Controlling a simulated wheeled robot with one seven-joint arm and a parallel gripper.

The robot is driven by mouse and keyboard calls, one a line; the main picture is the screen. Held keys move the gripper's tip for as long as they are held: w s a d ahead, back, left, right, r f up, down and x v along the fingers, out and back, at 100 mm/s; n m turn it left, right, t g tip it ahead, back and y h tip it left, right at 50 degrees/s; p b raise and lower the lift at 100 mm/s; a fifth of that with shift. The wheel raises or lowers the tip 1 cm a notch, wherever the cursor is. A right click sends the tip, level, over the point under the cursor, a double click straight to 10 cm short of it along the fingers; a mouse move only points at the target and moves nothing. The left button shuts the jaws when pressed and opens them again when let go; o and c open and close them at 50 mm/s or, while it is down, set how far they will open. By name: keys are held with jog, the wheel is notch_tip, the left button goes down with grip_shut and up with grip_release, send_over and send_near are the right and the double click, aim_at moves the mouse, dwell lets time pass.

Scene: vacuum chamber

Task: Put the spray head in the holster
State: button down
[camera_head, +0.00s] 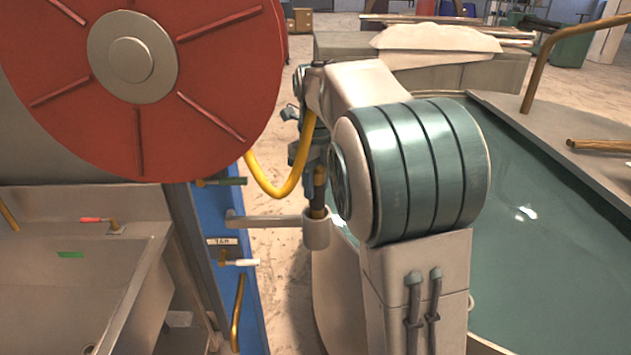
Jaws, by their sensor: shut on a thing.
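The spray head (318,198) is a dark piece with a brass-coloured part, hanging upright below my gripper. My gripper (306,158) is shut on it, but its fingers are small and partly hidden by my arm. A yellow hose (280,191) loops up from the left to the spray head. The holster (316,237) is a pale cup on a horizontal bar from the blue panel. The lower end of the spray head is at the cup's mouth and appears to be inside it; I cannot tell how deep or whether it touches.
A large red reel (215,85) fills the upper left, above a grey sink (85,285). A blue panel (247,310) with valves and a brass handle stands left of the holster. A wide tank (545,240) of greenish liquid lies right. Bare floor (288,275) shows between.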

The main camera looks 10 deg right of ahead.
jog(key=c, duration=1.5)
grip_release()
jog(key=shift+f, duration=0.15)
jog(key=o, duration=0.4)
jog(key=shift+o, duration=0.2)
notch_tip(320, 180, up, 12)
jog(key=shift+r, duration=0.2)
